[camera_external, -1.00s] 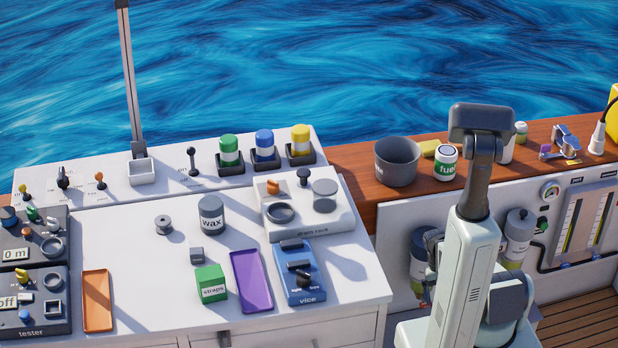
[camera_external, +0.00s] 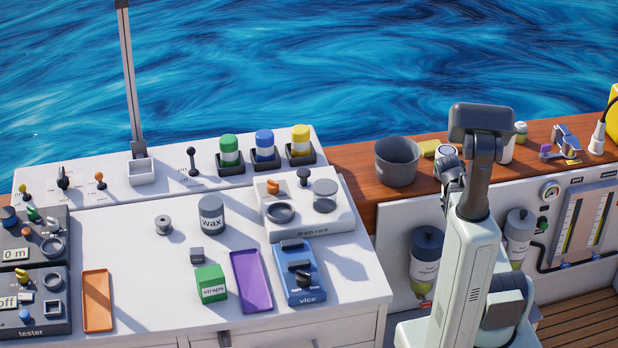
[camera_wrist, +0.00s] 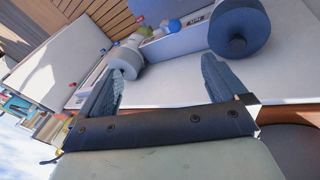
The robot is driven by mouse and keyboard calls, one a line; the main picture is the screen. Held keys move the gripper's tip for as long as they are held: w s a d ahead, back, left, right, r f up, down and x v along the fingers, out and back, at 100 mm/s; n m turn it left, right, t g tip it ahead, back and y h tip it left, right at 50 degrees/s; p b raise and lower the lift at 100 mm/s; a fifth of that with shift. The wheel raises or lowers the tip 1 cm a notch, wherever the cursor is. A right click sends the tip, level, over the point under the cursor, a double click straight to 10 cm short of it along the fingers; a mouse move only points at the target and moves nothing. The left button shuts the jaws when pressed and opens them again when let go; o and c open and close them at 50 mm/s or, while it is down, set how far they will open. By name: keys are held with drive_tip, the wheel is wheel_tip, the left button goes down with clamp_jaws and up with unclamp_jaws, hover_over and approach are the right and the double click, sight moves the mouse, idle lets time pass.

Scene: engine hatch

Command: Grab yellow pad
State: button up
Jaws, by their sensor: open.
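A small yellow pad (camera_external: 429,148) lies on the wooden ledge, between the grey bucket and the fuel can, partly hidden by the bucket. It does not show clearly in the wrist view. In the external view part of my arm's end stands in front of the fuel can, close to the pad's right, and my fingers cannot be made out there. In the wrist view my gripper (camera_wrist: 165,82) is open, its two dark fingers apart with nothing between them. It faces a pale panel with grey canisters, not the pad.
The grey bucket (camera_external: 397,163) stands left of the pad. A clamp-like tool (camera_external: 566,141) sits further right on the ledge (camera_external: 360,158). Canisters (camera_external: 426,258) hang on the panel below. The white worktop at left holds a wax tin (camera_external: 211,215) and other items.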

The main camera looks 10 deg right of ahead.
drive_tip(key=w+d+r+t, duration=0.1)
drive_tip(key=w+d+r, duration=0.25)
drive_tip(key=w, duration=0.35)
drive_tip(key=w+d+r+t+h, duration=0.1)
drive_tip(key=w+d+r, duration=0.1)
drive_tip(key=w+d, duration=0.35)
drive_tip(key=w+d+r+t, duration=0.2)
drive_tip(key=w+d+r, duration=0.1)
drive_tip(key=w, duration=0.4)
drive_tip(key=m+g+y, duration=0.5)
drive_tip(key=m+y, duration=0.1)
drive_tip(key=m, duration=0.7)
hover_over(432, 145)
drive_tip(key=a, duration=0.1)
wheel_tip(432, 145, down, 6)
drive_tip(key=shift+w+a, duration=0.1)
drive_tip(key=shift+a, duration=0.05)
drive_tip(key=shift+d+f, duration=0.2)
drive_tip(key=shift+f, duration=0.65)
drive_tip(key=shift+d+f, duration=0.2)
drive_tip(key=shift+f, duration=0.7)
drive_tip(key=shift+d+f, duration=0.2)
drive_tip(key=shift+f, duration=0.65)
drive_tip(key=shift+c, duration=0.3)
drive_tip(key=c, duration=1.1)
